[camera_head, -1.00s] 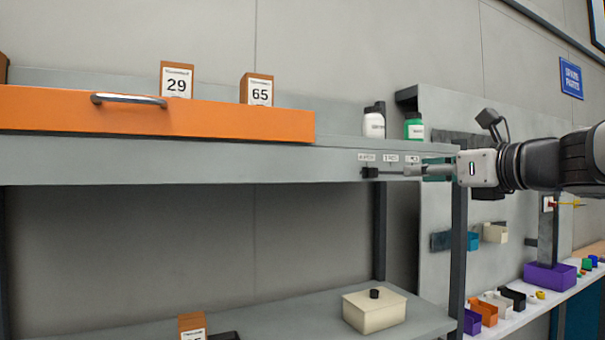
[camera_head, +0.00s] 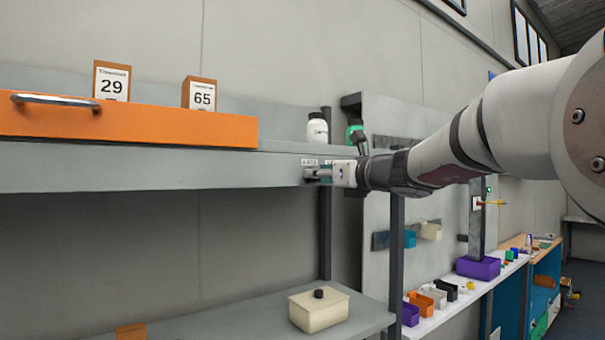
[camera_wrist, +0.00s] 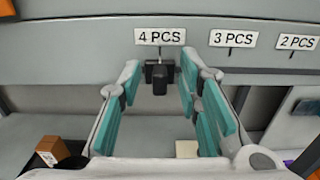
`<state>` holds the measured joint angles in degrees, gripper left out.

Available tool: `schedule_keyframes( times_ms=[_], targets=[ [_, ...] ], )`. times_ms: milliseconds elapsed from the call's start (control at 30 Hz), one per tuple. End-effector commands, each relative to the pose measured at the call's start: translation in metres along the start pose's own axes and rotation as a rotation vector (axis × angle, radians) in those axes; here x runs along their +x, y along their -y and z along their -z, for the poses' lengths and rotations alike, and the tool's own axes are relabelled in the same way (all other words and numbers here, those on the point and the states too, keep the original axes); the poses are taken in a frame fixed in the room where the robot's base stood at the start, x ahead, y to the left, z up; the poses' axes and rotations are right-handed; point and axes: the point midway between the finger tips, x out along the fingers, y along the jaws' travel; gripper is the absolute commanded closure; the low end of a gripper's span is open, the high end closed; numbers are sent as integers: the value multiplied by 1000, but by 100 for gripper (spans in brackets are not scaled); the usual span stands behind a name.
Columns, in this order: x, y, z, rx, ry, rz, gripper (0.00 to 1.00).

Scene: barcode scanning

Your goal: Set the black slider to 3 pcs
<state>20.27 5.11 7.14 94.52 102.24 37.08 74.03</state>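The black slider (camera_wrist: 159,79) sits on the shelf's front rail, directly below the "4 PCS" label (camera_wrist: 160,36) in the wrist view. The "3 PCS" label (camera_wrist: 233,38) is to its right, with the "2 PCS" label (camera_wrist: 298,42) beyond. My gripper (camera_wrist: 161,84) has its teal-padded fingers apart, one on each side of the slider. The right finger is close to it; I cannot tell whether they touch. In the head view my gripper (camera_head: 322,174) is at the shelf's front edge and mostly hides the slider.
An orange drawer front (camera_head: 130,124) with a metal handle lies left on the shelf (camera_head: 130,178). A white bottle (camera_head: 317,128) and a green one (camera_head: 354,131) stand behind my gripper. A cream box (camera_head: 319,310) is on the lower shelf. The space before the shelf is clear.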

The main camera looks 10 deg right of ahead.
Motion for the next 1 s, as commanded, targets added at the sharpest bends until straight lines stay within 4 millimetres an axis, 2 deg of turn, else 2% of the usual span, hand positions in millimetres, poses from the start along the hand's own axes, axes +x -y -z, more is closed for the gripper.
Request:
schedule_keyframes(
  times_ms=[333,500,733,833,1000],
  targets=[
    [4,0,0,-1,0,0,68],
    [4,0,0,-1,0,0,100],
    [4,1,0,0,0,0,100],
    [4,14,0,2,0,3,100],
    [4,50,-1,2,1,3,100]
  ],
)
